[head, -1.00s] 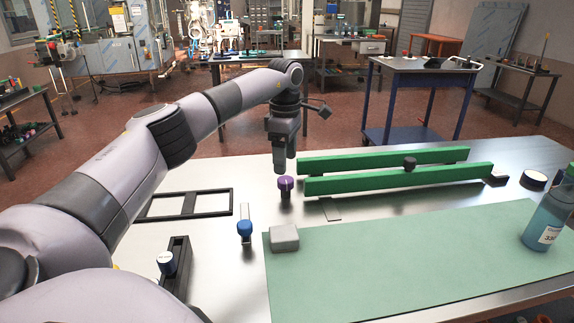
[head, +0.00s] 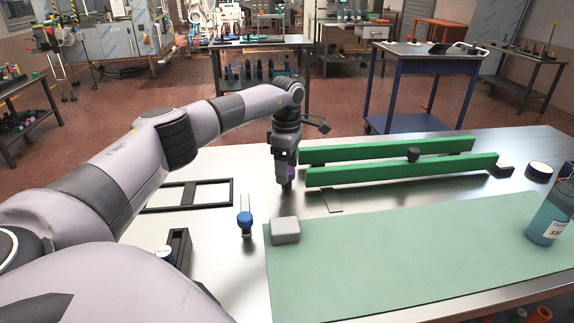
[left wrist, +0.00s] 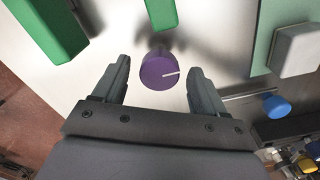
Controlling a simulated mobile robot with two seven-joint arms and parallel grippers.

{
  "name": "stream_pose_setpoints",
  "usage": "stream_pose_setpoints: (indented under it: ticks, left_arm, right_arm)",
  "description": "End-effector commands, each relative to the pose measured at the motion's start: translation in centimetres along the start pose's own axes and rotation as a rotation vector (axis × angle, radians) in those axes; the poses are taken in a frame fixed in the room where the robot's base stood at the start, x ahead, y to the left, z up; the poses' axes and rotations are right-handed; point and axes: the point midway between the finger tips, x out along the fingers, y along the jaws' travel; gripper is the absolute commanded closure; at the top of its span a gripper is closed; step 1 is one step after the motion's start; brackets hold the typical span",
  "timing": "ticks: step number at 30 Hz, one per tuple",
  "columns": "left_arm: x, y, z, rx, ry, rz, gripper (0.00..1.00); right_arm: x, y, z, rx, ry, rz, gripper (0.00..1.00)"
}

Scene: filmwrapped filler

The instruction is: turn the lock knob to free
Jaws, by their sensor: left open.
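A round purple knob (left wrist: 160,72) with a white pointer line stands on the steel table. In the left wrist view it lies between the two fingers of my left gripper (left wrist: 159,85), with a gap on each side. The pointer line runs from the knob's middle toward the right finger. In the head view my left gripper (head: 285,180) is low over the knob and hides most of it. The fingers are apart and hold nothing. My right gripper is not in view.
Two green rails (head: 400,170) lie just right of the gripper, with a dark knob on them. A blue knob (head: 245,219), a grey block (head: 285,231) and a green mat (head: 400,255) are nearer. A black frame (head: 188,196) lies left. A bottle (head: 550,215) stands far right.

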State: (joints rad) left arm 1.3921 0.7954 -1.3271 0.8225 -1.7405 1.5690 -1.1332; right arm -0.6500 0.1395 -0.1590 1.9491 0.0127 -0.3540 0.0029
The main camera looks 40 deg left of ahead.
Motion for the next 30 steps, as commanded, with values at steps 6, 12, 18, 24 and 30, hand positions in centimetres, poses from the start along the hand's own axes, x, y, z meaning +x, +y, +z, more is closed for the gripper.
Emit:
stream_pose_setpoints:
  ticks: [6,12,18,24,30]
  left_arm:
    - [0.0,0.0,0.0,0.0,0.0,-0.001,0.51]
    - [0.0,0.0,0.0,0.0,0.0,-0.001,0.84]
    - [-0.1,0.0,0.0,-0.021,0.001,-0.002,0.84]
    - [-0.2,0.0,0.0,-0.106,0.001,-0.004,0.84]
    - [-0.3,0.0,0.0,-0.262,0.001,-0.003,0.84]
  right_arm:
    - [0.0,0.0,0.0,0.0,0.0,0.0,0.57]
    - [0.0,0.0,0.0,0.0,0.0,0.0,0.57]
    - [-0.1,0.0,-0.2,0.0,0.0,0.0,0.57]
    - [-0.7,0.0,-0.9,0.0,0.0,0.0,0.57]
    - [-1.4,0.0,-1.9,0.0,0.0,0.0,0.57]
